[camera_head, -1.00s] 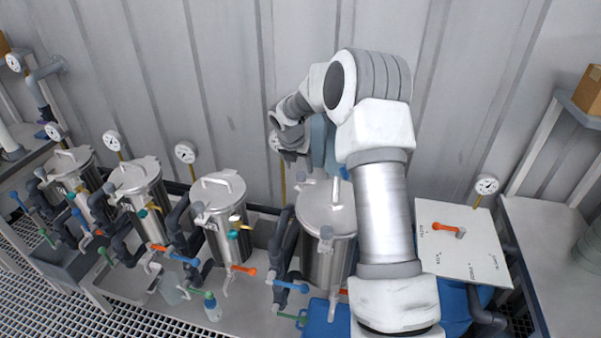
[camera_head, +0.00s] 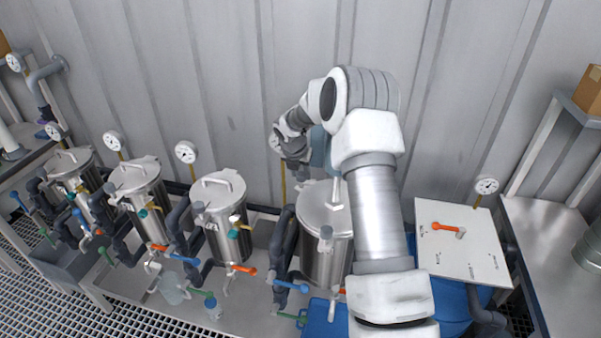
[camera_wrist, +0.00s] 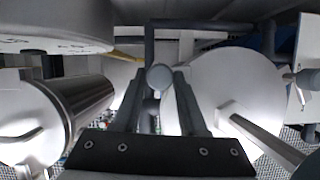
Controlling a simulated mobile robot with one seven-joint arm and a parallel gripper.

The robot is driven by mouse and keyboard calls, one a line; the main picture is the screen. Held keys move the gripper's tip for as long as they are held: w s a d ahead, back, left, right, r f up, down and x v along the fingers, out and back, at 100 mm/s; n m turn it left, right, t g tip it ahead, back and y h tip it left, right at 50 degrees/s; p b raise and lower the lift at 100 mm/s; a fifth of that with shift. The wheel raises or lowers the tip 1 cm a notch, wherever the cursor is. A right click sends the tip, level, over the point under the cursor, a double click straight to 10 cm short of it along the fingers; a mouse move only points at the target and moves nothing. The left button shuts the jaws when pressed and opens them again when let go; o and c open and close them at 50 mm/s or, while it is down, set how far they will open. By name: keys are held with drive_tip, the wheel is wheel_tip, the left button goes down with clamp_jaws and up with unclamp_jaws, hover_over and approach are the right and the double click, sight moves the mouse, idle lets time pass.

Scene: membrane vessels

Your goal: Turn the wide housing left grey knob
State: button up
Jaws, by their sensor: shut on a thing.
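The wide housing (camera_head: 322,250) is a steel vessel with a round lid and bar handle, partly hidden behind my arm in the head view. Its lid also fills the right side of the wrist view (camera_wrist: 238,80). A round grey knob (camera_wrist: 159,76) sits between my fingers at the lid's left edge. My gripper (camera_wrist: 160,90) is shut on this knob. In the head view my wrist hangs behind the lid's far left side, and the fingertips and held knob cannot be made out there. Another grey knob (camera_head: 326,232) stands at the lid's front edge.
A narrower steel housing (camera_head: 222,215) stands to the left; others line up beyond it. Dark pipes and orange and blue valve handles run low in front. A white panel with an orange handle (camera_head: 442,228) is right of my arm. The ribbed wall is behind.

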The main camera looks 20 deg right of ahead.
clamp_jaws()
drive_tip(key=m, duration=0.1)
drive_tip(key=m+g+h, duration=0.1)
drive_tip(key=m, duration=0.1)
drive_tip(key=shift+w+a+m, duration=0.15)
drive_tip(key=shift+m, duration=0.15)
drive_tip(key=shift+w+m+g+h, duration=0.1)
drive_tip(key=shift+m+g+h, duration=0.4)
drive_tip(key=shift+m, duration=1.3)
drive_tip(key=o, duration=1)
unclamp_jaws()
